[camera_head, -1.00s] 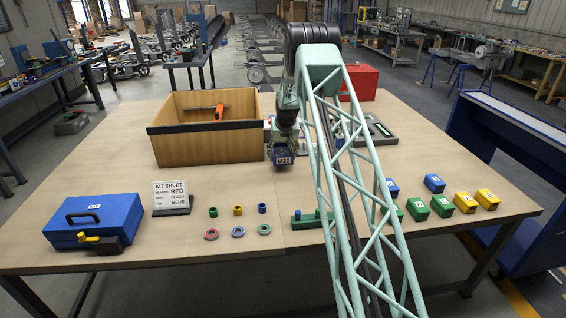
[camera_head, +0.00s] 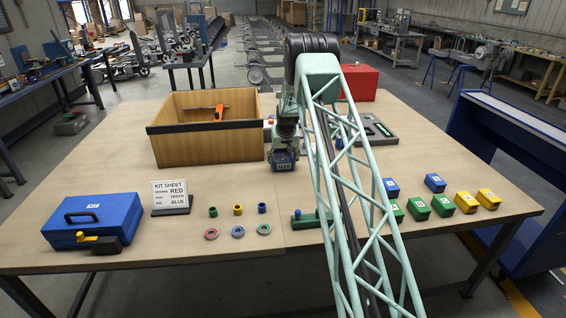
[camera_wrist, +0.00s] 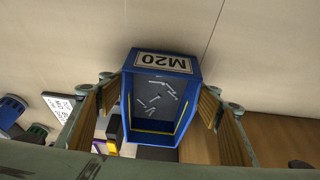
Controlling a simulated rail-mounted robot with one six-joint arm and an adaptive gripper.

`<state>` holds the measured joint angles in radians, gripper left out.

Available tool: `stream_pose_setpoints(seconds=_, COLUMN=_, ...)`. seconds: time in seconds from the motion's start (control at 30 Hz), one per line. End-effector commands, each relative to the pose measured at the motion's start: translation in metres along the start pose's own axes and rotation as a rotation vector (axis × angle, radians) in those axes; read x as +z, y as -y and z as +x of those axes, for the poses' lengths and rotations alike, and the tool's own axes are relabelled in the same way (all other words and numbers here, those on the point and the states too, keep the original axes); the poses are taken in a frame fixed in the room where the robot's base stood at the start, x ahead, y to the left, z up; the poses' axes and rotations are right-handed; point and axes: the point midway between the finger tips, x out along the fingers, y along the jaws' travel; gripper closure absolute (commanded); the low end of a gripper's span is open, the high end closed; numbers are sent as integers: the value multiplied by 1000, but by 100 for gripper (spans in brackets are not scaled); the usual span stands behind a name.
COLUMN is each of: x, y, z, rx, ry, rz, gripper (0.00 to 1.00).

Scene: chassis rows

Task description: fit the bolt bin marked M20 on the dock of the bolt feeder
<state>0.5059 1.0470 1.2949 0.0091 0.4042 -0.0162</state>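The blue bolt bin marked M20 (camera_head: 284,165) is at the right front corner of the wooden box, close above the table; whether it touches the table I cannot tell. In the wrist view the bin (camera_wrist: 160,121) shows its M20 label and several bolts inside. My gripper (camera_head: 284,150) has its fingers on both sides of the bin, with the pads against its walls. I cannot make out the bolt feeder or its dock for certain; part of the table behind my arm is hidden.
The wooden box (camera_head: 210,150) stands just left of the bin. Blue, green and yellow bins (camera_head: 466,203) stand at right. Small rings and a kit sheet (camera_head: 170,195) are in front.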

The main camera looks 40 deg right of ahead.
Motion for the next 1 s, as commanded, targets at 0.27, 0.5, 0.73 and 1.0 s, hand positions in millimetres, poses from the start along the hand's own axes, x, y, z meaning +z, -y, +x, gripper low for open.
stream_pose_setpoints(seconds=0.27, x=0, y=0, z=0, rx=0, ry=0, rz=0, gripper=30)
stream_pose_setpoints(seconds=0.5, x=-1, y=0, z=-2, rx=0, ry=0, rz=0, gripper=30)
stream_pose_setpoints(seconds=0.73, x=-1, y=0, z=-11, rx=0, ry=0, rz=0, gripper=30)
stream_pose_setpoints(seconds=1.0, x=-2, y=0, z=-38, rx=0, ry=0, rz=0, gripper=30)
